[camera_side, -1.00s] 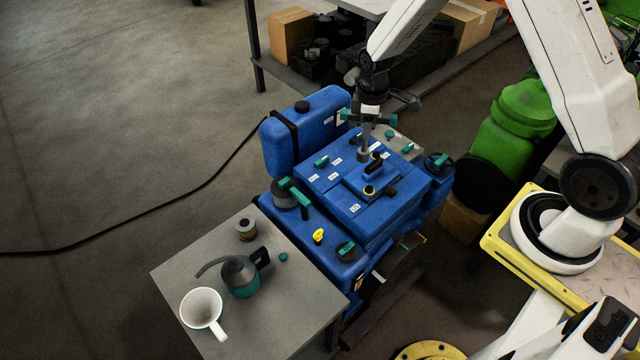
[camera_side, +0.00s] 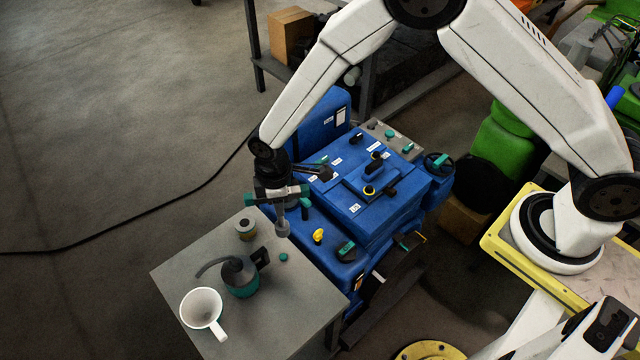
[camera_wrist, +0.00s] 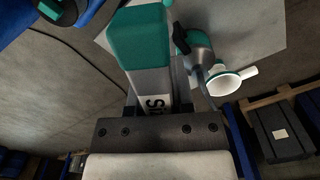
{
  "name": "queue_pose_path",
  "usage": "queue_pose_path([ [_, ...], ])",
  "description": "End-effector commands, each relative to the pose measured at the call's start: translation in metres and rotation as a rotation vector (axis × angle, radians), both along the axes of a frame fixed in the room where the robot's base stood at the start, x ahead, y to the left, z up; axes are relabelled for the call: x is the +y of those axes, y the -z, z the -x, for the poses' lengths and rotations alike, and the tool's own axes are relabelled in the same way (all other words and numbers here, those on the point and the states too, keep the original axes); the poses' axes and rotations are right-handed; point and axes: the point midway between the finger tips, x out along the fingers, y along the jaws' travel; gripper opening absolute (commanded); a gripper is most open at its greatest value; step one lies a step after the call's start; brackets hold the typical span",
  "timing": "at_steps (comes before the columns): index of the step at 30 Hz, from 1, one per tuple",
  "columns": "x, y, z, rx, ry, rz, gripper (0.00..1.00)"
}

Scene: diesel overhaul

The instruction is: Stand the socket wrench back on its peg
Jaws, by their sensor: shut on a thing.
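The socket wrench (camera_side: 282,215) is a grey T-shaped tool with teal ends on its crossbar. It hangs upright, socket down, from my gripper (camera_side: 278,187), which is shut on its crossbar. In the side view it shows over the boundary between the grey table (camera_side: 195,255) and the blue engine (camera_side: 375,220); its exact height above them is hard to tell. In the wrist view a teal-ended bar of the wrench (camera_wrist: 140,45) fills the middle between the fingers. I cannot make out the peg for certain; a small teal knob (camera_side: 284,257) stands on the table.
The table carries an oil can (camera_side: 240,277), a white mug (camera_side: 202,308) and a small dark canister (camera_side: 246,230). The blue engine's top has raised knobs, handles and a yellow fitting (camera_side: 318,236). A blue tank (camera_side: 325,115) stands behind. The table's front right is clear.

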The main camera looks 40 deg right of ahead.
Motion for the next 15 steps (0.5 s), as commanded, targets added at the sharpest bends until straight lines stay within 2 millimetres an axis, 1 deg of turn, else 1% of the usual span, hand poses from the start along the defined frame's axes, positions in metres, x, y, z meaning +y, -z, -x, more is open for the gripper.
queue_pose_path([
  [1, 0.0068, 0.0005, 0.0022, -0.001, -0.009, 0.000, 0.00],
  [4, 0.0137, 0.0012, 0.0048, -0.001, -0.018, 0.000, 0.00],
  [15, 0.0156, 0.0044, 0.0054, -0.002, -0.020, -0.001, 0.00],
])
